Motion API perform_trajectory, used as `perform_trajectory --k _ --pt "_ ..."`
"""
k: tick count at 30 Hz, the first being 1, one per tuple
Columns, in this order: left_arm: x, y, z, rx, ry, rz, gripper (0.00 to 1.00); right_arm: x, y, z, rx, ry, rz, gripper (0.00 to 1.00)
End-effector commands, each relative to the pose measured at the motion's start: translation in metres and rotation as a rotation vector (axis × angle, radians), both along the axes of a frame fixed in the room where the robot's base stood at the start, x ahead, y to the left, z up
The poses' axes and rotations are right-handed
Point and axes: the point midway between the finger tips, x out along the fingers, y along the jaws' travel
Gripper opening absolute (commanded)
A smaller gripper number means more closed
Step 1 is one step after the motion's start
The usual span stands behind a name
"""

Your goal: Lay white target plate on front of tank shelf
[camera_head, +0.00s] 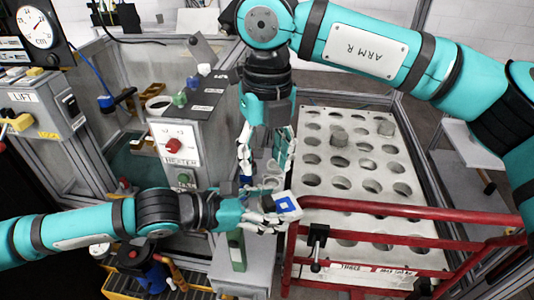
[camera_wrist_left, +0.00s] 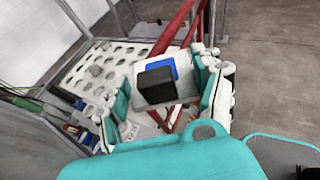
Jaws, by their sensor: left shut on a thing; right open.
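The white target plate (camera_head: 287,203) has a blue square on it. My left gripper (camera_head: 268,217) is shut on it and holds it tilted, near the red rail. In the left wrist view the plate (camera_wrist_left: 186,62) is between the fingers (camera_wrist_left: 165,105), with a dark block (camera_wrist_left: 155,83) over its blue part. My right gripper (camera_head: 265,158) points down, open, between the control box and the perforated table. Its fingers are partly mixed with small parts behind. I cannot tell for sure which surface is the tank shelf; a grey ledge (camera_head: 247,277) lies below my left gripper.
A perforated table (camera_head: 355,160) with a few grey cylinders stands at right behind a red rail (camera_head: 400,210). A grey control box (camera_head: 190,140) with knobs is at the centre left. A lift box (camera_head: 38,105) and a round gauge (camera_head: 37,28) are at far left.

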Motion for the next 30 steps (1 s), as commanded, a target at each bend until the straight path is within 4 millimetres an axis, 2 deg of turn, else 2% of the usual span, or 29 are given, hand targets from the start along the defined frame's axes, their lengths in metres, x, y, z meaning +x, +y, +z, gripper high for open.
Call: perform_trajectory --k 7,15,21,30 --pt "0.0 0.0 0.0 -0.001 0.0 0.0 0.34 0.004 -0.005 -0.022 -0.034 -0.026 0.01 0.46" --pt "0.0 0.0 0.0 -0.001 0.0 0.0 0.34 0.003 -0.005 -0.074 -0.031 -0.023 0.008 0.46" --pt "0.0 0.0 0.0 -0.001 0.0 0.0 0.34 0.003 -0.004 -0.105 -0.029 -0.023 0.007 0.46" --pt "0.0 0.0 0.0 -0.001 0.0 0.0 0.34 0.003 -0.004 -0.122 -0.028 -0.024 0.008 0.46"
